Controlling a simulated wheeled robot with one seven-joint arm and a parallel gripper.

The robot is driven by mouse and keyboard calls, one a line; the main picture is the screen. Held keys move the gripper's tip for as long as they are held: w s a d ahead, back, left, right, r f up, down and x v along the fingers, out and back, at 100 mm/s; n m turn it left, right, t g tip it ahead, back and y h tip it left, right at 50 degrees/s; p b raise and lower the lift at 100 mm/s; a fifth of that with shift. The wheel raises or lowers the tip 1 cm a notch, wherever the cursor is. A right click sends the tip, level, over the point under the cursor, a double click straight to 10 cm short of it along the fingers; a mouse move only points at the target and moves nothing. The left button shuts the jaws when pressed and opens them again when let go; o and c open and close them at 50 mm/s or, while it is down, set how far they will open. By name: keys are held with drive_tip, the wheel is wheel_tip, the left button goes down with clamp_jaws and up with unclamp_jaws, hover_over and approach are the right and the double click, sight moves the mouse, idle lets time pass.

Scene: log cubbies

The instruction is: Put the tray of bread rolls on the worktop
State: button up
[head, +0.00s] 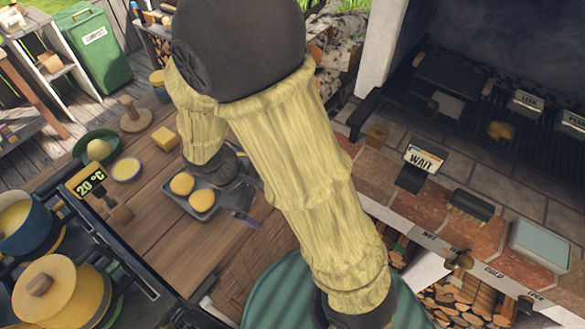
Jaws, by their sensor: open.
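A small grey tray (207,212) with two round golden bread rolls (182,184) appears to rest flat on the brown wooden worktop (195,255). Both rolls sit inside the tray's rim. My gripper (241,197) is at the tray's right side, open, with its dark fingers close to the rim. I cannot tell whether a finger touches the tray. My arm comes down across the middle of the view and hides part of the gripper and the worktop to the right.
Left of the tray are a yellow block (164,139), a small bowl (126,169) and a green bowl (82,147). A stove with a blue pot (24,222) and yellow pot (62,292) stands at lower left. A grill (470,105) is at right. Worktop below the tray is clear.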

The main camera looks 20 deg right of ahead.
drive_tip(key=w+d+r+m+t+y, duration=0.1)
drive_tip(key=d+r+m+t+y, duration=0.2)
drive_tip(key=d+r+m, duration=0.3)
drive_tip(key=d+m+y, duration=0.1)
drive_tip(key=d+m, duration=0.1)
drive_tip(key=m, duration=0.3)
drive_tip(key=shift+d+t, duration=0.25)
drive_tip(key=shift+t, duration=0.05)
drive_tip(key=shift+w, duration=0.1)
drive_tip(key=shift+a, duration=0.1)
